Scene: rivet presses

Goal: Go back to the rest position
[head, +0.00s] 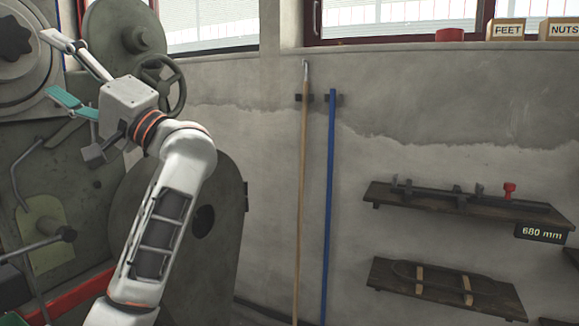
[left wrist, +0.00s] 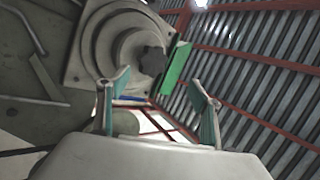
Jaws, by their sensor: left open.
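My left gripper (head: 58,69) is raised in front of the grey rivet press (head: 215,215) at the left of the head view. Its two fingers are spread wide, with a green pad showing on the lower one. In the left wrist view the fingers (left wrist: 158,88) stand apart with nothing between them. The press's round stepped plate with a dark knob (left wrist: 152,60) shows beyond them. My right gripper is not in either view.
The press's handwheel (head: 177,87) is close behind my left wrist. A wooden pole (head: 302,190) and a blue pole (head: 329,200) stand against the wall. Shelves (head: 390,200) are at the right. Boxes labelled FEET (head: 507,30) and NUTS (head: 562,30) sit on the sill.

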